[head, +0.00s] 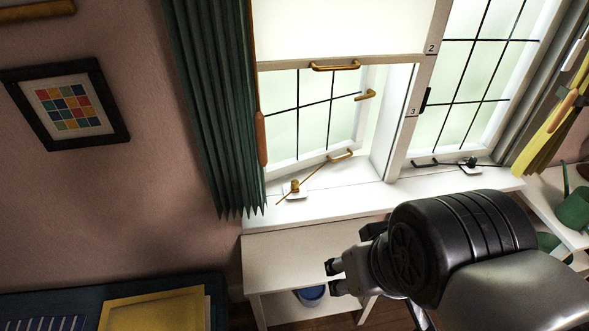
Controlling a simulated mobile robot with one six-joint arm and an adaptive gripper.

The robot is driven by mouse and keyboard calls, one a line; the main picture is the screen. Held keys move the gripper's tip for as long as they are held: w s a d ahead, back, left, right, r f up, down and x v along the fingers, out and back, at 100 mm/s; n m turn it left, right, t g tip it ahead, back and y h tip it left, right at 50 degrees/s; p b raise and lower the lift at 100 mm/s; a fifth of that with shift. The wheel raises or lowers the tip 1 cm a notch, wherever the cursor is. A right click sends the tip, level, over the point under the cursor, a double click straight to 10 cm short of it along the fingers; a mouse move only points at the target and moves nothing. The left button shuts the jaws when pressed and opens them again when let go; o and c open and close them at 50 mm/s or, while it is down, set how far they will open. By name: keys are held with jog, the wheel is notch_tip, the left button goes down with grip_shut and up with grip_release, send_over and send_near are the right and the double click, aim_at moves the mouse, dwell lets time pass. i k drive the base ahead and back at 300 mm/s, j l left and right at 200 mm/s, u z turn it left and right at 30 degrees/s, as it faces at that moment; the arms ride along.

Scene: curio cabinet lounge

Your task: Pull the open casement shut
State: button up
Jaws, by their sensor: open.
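The left casement (312,162) stands ajar below a lowered blind, with a gap between its right edge and the centre post. It has a brass handle (366,95) on its right side and a brass pull (341,156) on its bottom rail. A thin brass stay (306,180) slants from the sill fitting up to the bottom rail. The right casement (470,75) looks closed, with dark fittings. My gripper (335,278) is open and empty, low in front of the white cabinet, below and apart from the casement.
A white sill (355,200) runs under both windows, above a low white cabinet (300,243) holding a blue container (310,295). A green curtain (210,100) hangs at the left. A blind (340,30) with a brass bar covers the upper left window. Green pots (573,208) stand right.

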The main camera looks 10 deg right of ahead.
aim_at(368, 72)
jog(key=i+l+u, duration=0.2)
jog(key=l, duration=0.15)
jog(key=l+u, duration=0.15)
jog(key=l, duration=0.25)
jog(key=i+l+u, duration=0.2)
jog(key=l, duration=0.2)
